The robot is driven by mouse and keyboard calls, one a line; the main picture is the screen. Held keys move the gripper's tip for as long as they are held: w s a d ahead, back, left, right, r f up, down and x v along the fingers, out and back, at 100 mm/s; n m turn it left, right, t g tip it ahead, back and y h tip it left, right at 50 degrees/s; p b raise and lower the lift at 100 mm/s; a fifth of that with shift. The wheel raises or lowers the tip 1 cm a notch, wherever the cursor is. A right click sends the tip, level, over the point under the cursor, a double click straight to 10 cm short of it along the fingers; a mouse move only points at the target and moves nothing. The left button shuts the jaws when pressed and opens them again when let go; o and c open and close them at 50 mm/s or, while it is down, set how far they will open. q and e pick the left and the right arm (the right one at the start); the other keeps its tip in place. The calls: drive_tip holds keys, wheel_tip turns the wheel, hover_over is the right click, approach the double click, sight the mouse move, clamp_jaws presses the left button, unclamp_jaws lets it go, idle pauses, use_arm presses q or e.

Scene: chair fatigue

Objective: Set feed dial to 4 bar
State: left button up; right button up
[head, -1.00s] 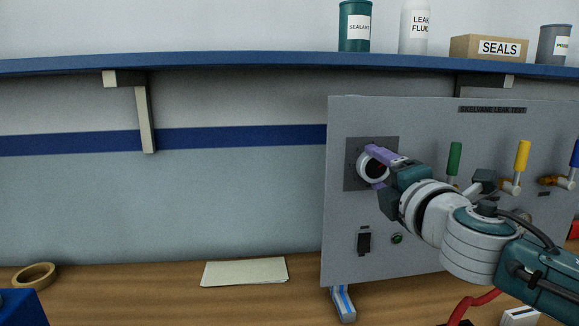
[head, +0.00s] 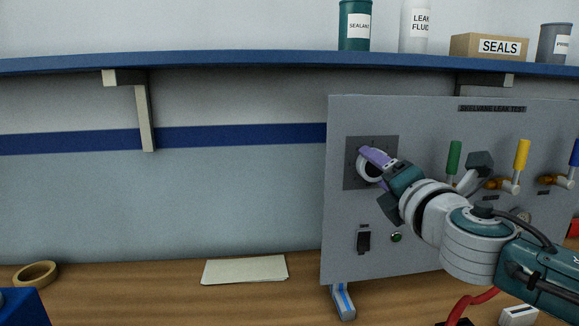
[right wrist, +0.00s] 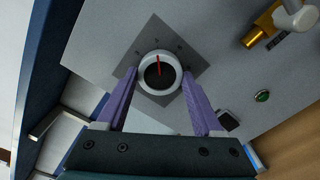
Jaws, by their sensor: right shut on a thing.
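The feed dial (head: 364,170) is a round white-rimmed knob on a dark square plate (head: 389,143) at the upper left of the grey test panel (head: 420,125). My right gripper (head: 371,165) is shut on the dial, with its purple fingers on opposite sides of the rim. In the right wrist view, the dial (right wrist: 149,84) has a black face and a red pointer (right wrist: 157,60) pointing almost straight up in the picture. Small marks surround it on the plate, but their numbers are too small to read. My left gripper is not in view.
A black switch (head: 364,242) and a green button (head: 397,238) sit below the dial. Green (head: 454,158), yellow (head: 522,155) and blue-handled valves stand to the right. A shelf (head: 250,63) runs above. The bench left of the panel is mostly clear, with paper (head: 245,269) and tape (head: 36,274).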

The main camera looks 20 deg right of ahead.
drive_tip(key=o, duration=1.4)
drive_tip(key=shift+s, duration=0.1)
drive_tip(key=v, duration=0.9)
drive_tip(key=shift+s, duration=0.4)
